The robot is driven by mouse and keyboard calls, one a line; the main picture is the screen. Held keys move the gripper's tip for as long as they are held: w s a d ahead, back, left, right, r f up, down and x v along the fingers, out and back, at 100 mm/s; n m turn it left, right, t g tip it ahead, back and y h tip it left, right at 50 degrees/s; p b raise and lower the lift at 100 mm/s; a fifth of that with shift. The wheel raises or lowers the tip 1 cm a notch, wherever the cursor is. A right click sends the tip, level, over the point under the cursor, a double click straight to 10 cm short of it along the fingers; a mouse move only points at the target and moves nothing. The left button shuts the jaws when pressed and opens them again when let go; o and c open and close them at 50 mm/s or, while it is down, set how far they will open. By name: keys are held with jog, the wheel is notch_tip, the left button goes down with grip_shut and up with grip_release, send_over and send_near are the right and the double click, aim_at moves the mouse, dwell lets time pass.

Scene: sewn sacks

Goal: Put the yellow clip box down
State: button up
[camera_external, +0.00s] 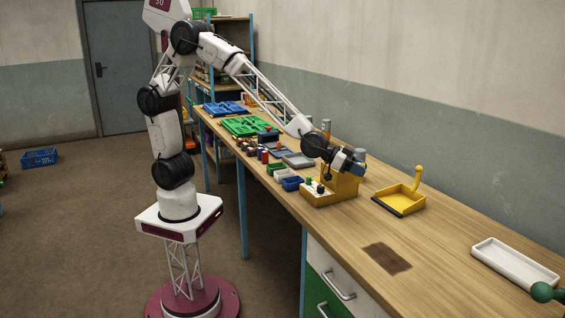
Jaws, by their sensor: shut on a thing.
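My gripper (357,166) is at the end of the outstretched arm, low over the middle of the bench. It is shut on the yellow clip box (347,184), which shows as a yellow block just below the jaws. The fingertips are small and partly hidden.
A yellow tray (414,206) with an upright post stands to the right. A dark brown patch (386,258) lies nearer the front. A white tray (512,264) is at far right. The bench between is clear.

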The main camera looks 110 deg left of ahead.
jog(key=shift+d, duration=0.1)
dwell(0.3)
jog(key=s+d+m+g+h, duration=0.1)
jog(key=s+d, duration=0.6)
jog(key=d, duration=0.9)
jog(key=s+d+m+g+h, duration=0.1)
jog(key=s+d+m+h, duration=0.3)
jog(key=d, duration=1.2)
jog(key=s+d+m+g+h, duration=0.1)
jog(key=s+d+m+h, duration=0.2)
jog(key=s+d, duration=0.6)
jog(key=d, duration=0.8)
jog(key=shift+s+h, duration=0.3)
